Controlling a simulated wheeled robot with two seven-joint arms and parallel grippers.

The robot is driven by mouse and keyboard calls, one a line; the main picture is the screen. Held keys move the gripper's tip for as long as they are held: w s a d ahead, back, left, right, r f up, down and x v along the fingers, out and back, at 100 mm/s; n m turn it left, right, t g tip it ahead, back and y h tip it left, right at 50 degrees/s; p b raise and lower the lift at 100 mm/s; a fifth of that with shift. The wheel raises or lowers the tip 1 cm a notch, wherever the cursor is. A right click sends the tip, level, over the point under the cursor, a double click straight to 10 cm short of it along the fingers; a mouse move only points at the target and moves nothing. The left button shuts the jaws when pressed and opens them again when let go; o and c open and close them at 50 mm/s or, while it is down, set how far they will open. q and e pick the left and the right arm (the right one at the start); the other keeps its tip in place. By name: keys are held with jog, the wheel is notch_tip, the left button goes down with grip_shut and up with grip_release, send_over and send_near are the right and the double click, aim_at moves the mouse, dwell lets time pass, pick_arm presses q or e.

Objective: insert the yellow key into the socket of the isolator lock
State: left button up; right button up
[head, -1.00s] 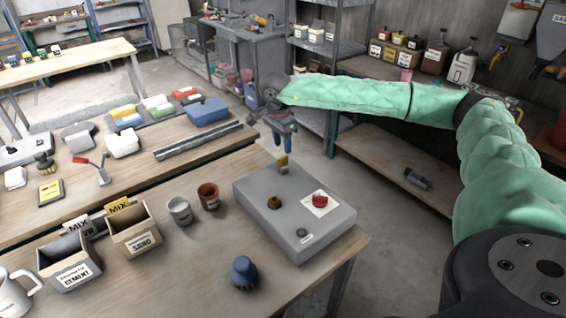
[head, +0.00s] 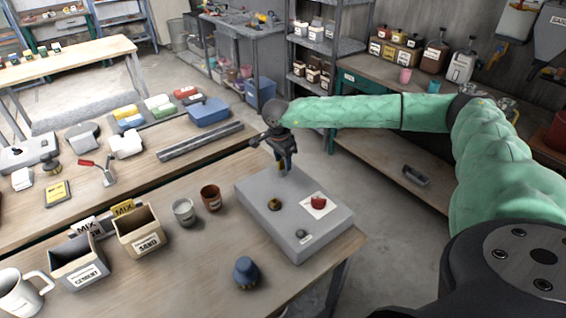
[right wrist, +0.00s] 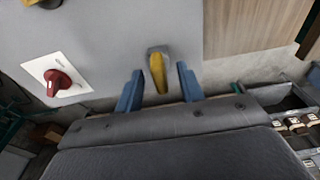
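The yellow key (right wrist: 158,74) stands upright in a small grey holder at the far edge of the grey box (head: 262,185). My right gripper (right wrist: 160,90) is open, with its blue fingers on either side of the key and gaps showing between. In the head view my right gripper (head: 284,164) is over that edge and mostly hides the key. A round brass fitting (head: 275,204), which looks like the lock socket, sits on the box top. A red switch knob (head: 318,202) is on a white plate beside it. My left gripper is out of view.
A blue knobbed object (head: 246,272) stands in front of the box. Two cups (head: 184,212) (head: 210,198) and the sand (head: 139,232) and cement (head: 80,262) bins are to its left. A workbench with tools lies behind, and shelving stands beyond.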

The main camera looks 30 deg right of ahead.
jog(key=shift+f, duration=0.15)
grip_shut()
jog(key=shift+r, duration=0.2)
